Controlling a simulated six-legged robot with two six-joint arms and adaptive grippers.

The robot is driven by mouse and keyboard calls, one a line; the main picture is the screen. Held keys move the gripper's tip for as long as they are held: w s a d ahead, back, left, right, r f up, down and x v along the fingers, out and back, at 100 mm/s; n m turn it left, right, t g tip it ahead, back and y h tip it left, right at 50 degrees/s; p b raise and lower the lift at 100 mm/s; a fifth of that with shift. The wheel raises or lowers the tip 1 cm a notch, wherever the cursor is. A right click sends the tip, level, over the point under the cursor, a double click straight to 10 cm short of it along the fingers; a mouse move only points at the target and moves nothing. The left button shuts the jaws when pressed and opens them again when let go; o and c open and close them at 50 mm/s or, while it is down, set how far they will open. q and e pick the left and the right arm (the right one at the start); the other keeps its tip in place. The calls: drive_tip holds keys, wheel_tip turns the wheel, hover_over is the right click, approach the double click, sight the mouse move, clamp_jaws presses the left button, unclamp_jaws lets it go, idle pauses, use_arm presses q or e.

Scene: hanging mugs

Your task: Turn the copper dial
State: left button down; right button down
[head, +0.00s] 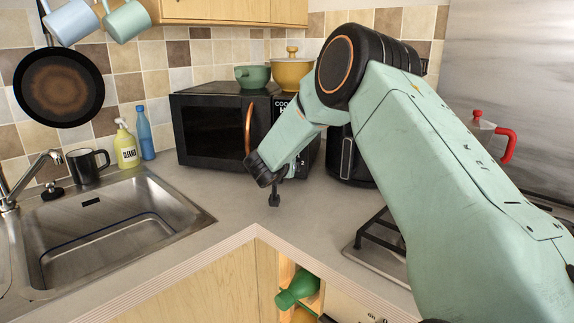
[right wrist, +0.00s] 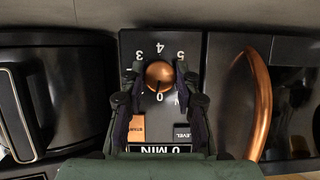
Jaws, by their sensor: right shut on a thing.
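The copper dial (right wrist: 160,76) is on the black microwave's control panel (right wrist: 165,44), seen upside down in the right wrist view. Its dark mark points at the 0, and the display (right wrist: 160,149) reads 0 MIN. My right gripper (right wrist: 160,80) is shut on the dial, one finger on each side. In the head view my right arm (head: 410,130) reaches in from the right across the front of the microwave (head: 205,130) and hides the dial. My left gripper is not in view.
The copper door handle (right wrist: 261,104) is right beside the panel in the right wrist view. A black appliance (head: 347,155) stands close on the other side. The counter in front is mostly clear.

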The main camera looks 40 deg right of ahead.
drive_tip(key=shift+d+r+m+t, duration=0.1)
drive_tip(key=shift+m+t, duration=0.4)
drive_tip(key=shift+m, duration=0.1)
drive_tip(key=shift+m+t+y+b, duration=0.55)
drive_tip(key=shift+m+b, duration=0.35)
drive_tip(key=shift+b, duration=0.3)
drive_tip(key=m+t+b, duration=0.1)
drive_tip(key=m+b, duration=0.1)
drive_tip(key=b, duration=0.2)
drive_tip(key=m+t+b, duration=0.1)
drive_tip(key=m+b, duration=0.1)
drive_tip(key=b, duration=0.1)
drive_tip(key=m+t+b, duration=0.2)
drive_tip(key=b, duration=0.2)
drive_tip(key=shift+s+d+f+m+y+b, duration=0.15)
drive_tip(key=shift+f+m+y+b, duration=0.15)
drive_tip(key=shift+y+b, duration=0.05)
drive_tip(key=shift+r+m+t+b, duration=0.1)
drive_tip(key=shift+m+t+b, duration=0.25)
drive_tip(key=shift+m+b, duration=0.85)
drive_tip(key=shift+n+b, duration=0.3)
drive_tip(key=c, duration=1)
unclamp_jaws()
drive_tip(key=shift+s, duration=0.1)
